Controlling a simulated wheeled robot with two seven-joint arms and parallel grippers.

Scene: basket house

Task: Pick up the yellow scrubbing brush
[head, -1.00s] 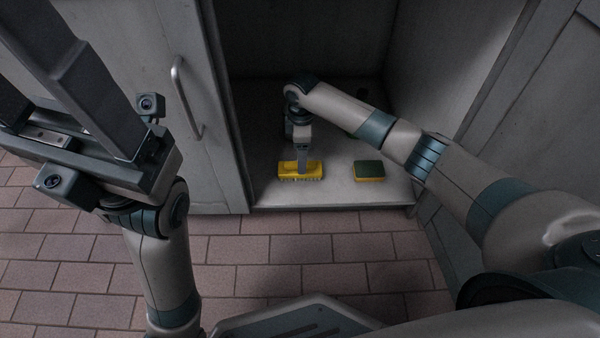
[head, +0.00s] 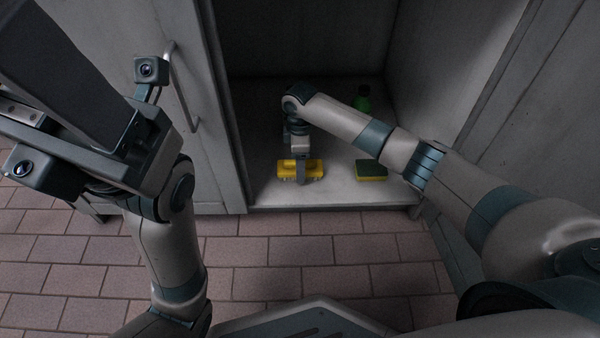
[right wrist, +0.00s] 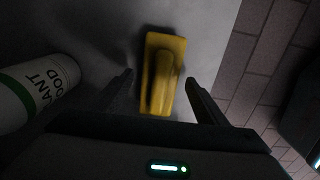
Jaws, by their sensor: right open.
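The yellow scrubbing brush (head: 315,168) lies on the pale cabinet floor near its front edge. In the right wrist view the brush (right wrist: 163,75) lies between the two fingers, with its near end closest to my palm. My right gripper (head: 302,180) reaches down over the brush in the head view. The same gripper (right wrist: 158,82) is open in the right wrist view, one finger on each side of the brush and no grip on it. My left gripper is at the upper left of the head view, raised in front of the cabinet door; its fingertips are out of frame.
A yellow and green sponge (head: 371,171) lies right of the brush. A green bottle (head: 362,97) stands farther back. A white bottle with green band (right wrist: 35,92) is left in the right wrist view. The cabinet door (head: 215,120) with its handle is at the left.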

